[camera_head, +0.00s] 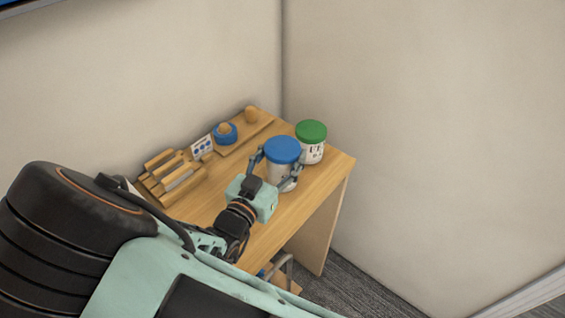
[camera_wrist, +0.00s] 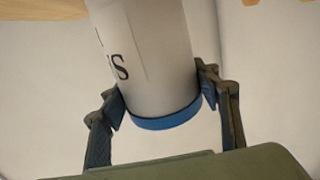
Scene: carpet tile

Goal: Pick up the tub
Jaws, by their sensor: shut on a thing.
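A white tub with a blue lid (camera_head: 283,150) is at the right part of the wooden desk in the head view. My gripper (camera_head: 278,170) is shut on this tub, with one finger on each side just below the lid. In the wrist view the tub's white body (camera_wrist: 150,50) shows upside down, with dark lettering and the blue lid rim low between the fingers (camera_wrist: 163,95).
The wooden desk (camera_head: 318,180) stands in a wall corner. A wooden organiser (camera_head: 172,178), a small card (camera_head: 202,146), a blue round item with a wooden top (camera_head: 225,132) and a small wooden piece (camera_head: 251,114) line its back. The desk's front right is clear.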

